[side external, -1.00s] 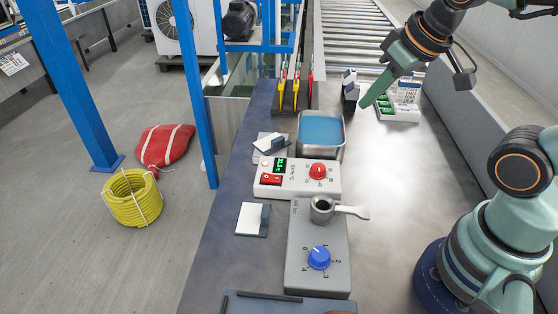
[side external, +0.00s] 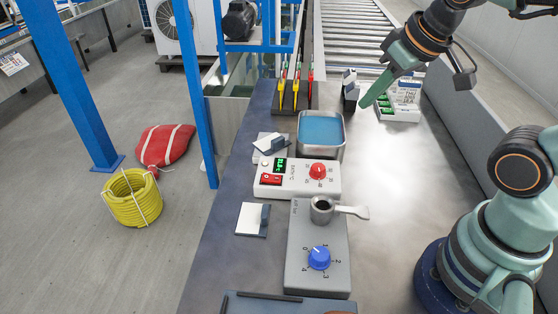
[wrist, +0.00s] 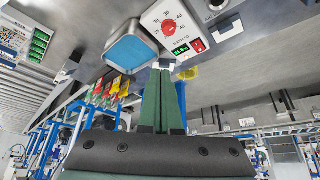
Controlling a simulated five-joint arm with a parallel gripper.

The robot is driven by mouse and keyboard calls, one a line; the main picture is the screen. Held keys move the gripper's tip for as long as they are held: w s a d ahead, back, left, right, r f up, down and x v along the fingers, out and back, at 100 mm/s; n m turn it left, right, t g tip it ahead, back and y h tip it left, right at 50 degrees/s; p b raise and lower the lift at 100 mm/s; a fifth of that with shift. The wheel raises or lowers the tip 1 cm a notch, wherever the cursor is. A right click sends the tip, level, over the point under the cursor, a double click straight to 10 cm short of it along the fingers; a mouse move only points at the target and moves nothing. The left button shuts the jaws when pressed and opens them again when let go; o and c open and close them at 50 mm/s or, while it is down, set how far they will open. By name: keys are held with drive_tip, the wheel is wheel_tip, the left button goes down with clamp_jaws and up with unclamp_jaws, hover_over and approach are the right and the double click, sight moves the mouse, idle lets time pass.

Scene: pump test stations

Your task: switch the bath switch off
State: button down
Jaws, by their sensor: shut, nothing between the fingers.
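The bath (side external: 321,131) is a metal tub of blue liquid, behind its white control box (side external: 298,178). The box has a red rocker, the bath switch (side external: 271,179), a green-lit display (side external: 280,165) and a red knob (side external: 318,171). The switch also shows in the wrist view (wrist: 198,45), right of the fingertips in the picture. Which way the rocker is tipped is too small to tell. My gripper (side external: 366,101) is shut and empty above the bench, right of and beyond the bath, apart from the switch. Its green fingers (wrist: 165,68) also fill the middle of the wrist view.
A grey unit (side external: 318,270) with a blue dial and a cup with a handle stands in front of the control box. A rack (side external: 292,103) of yellow and red tools is behind the bath. The bench's right side is clear.

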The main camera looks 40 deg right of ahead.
drive_tip(key=c, duration=0.7)
unclamp_jaws()
drive_tip(key=shift+w+a, duration=0.1)
drive_tip(key=shift+w, duration=0.05)
drive_tip(key=shift+c, duration=0.2)
drive_tip(key=shift+o, duration=0.7)
drive_tip(key=w+a+f+n+g, duration=0.1)
drive_tip(key=w+a+n+g, duration=0.2)
drive_tip(key=w, duration=0.4)
drive_tip(key=shift+w+a+f+n, duration=0.25)
drive_tip(key=shift+w+a+n, duration=0.1)
drive_tip(key=shift+a+n, duration=0.65)
drive_tip(key=n+g, duration=0.3)
drive_tip(key=n, duration=0.1)
hover_over(274, 177)
wheel_tip(274, 177, down, 8)
wheel_tip(274, 177, down, 11)
drive_tip(key=shift+f, duration=0.1)
